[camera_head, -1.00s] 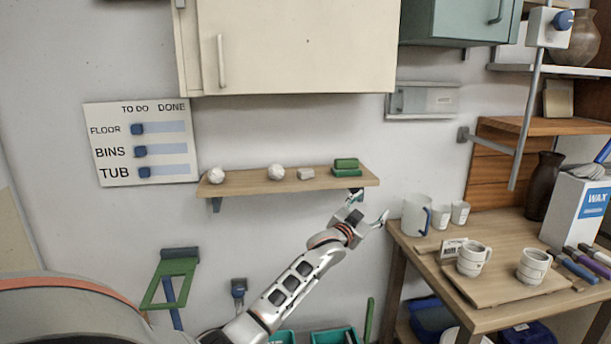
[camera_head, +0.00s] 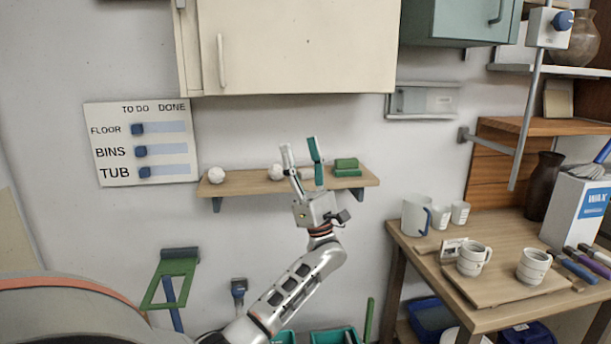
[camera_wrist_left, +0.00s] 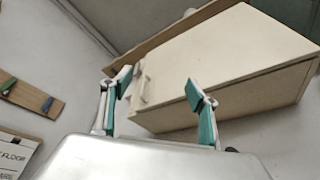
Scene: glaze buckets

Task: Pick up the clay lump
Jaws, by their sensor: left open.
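Two whitish, roughly round lumps lie on the wall shelf (camera_head: 240,187) in the head view: a left lump (camera_head: 216,175) and a middle lump (camera_head: 276,172). A small pale block (camera_head: 306,173) lies right of them, partly hidden behind my fingers. I cannot tell for sure which is the clay lump. My left gripper (camera_head: 299,145) is open and empty, pointing up in front of the shelf, its fingers overlapping the middle lump and block in the picture. In the left wrist view the gripper (camera_wrist_left: 160,84) is open, with no lump visible. My right gripper is not in view.
Green blocks (camera_head: 346,167) are stacked at the shelf's right end. A cream cabinet (camera_head: 300,45) hangs above, with clear wall between. A wooden table (camera_head: 412,240) at the right bears mugs (camera_head: 415,215). A green-framed tool (camera_head: 175,277) hangs lower left.

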